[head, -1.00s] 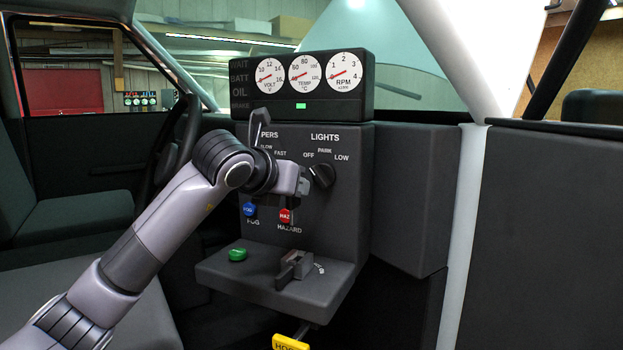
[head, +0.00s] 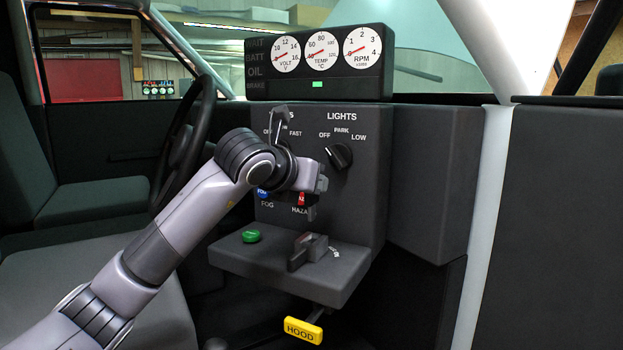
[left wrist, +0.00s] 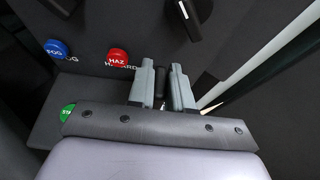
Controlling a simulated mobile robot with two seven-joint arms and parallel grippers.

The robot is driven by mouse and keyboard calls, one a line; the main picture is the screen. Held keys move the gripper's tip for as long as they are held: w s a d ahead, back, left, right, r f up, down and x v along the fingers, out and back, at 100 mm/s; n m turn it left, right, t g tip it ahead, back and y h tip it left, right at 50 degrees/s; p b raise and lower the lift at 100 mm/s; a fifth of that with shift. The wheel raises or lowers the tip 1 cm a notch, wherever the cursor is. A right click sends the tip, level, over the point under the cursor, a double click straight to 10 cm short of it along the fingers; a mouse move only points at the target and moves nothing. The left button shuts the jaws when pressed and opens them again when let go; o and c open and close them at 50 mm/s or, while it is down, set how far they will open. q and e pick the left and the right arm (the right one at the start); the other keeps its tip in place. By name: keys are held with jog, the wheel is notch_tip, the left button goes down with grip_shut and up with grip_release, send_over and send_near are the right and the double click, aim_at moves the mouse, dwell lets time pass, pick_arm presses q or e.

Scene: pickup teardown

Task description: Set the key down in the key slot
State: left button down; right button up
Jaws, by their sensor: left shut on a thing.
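My left gripper (head: 313,188) is in front of the dash panel, by the red hazard button. In the left wrist view its two grey fingers (left wrist: 162,72) are shut on a slim black piece, the key (left wrist: 160,88). In the head view the dark end of the key (head: 311,213) hangs under the fingers, above the shelf. A dark block with a raised grey part (head: 309,246) stands on the shelf below, apart from the key. I cannot tell whether it is the key slot. My right gripper is not in view.
The red hazard button (left wrist: 117,58) and blue fog button (left wrist: 56,48) are close to the gripper. A lights knob (head: 339,156) sticks out above right. A green button (head: 251,236) is on the shelf (head: 260,261), with a yellow hood handle (head: 303,330) below.

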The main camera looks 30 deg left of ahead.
aim_at(309, 214)
pick_arm(q)
notch_tip(309, 214, down, 2)
jog(key=shift+f+b, duration=0.1)
jog(key=shift+b, duration=0.45)
jog(key=shift+f+b, duration=0.6)
jog(key=shift+f, duration=0.5)
jog(key=shift+f+b, duration=0.85)
jog(key=shift+f, duration=0.05)
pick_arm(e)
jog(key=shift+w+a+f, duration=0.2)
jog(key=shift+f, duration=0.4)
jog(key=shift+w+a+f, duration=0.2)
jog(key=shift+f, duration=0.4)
pick_arm(q)
jog(key=c, duration=1)
grip_release()
jog(key=shift+o, duration=0.2)
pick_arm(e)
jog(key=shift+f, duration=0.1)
pick_arm(q)
jog(key=shift+s, duration=0.1)
jog(key=shift+b+v, duration=0.45)
jog(key=shift+v, duration=3.1)
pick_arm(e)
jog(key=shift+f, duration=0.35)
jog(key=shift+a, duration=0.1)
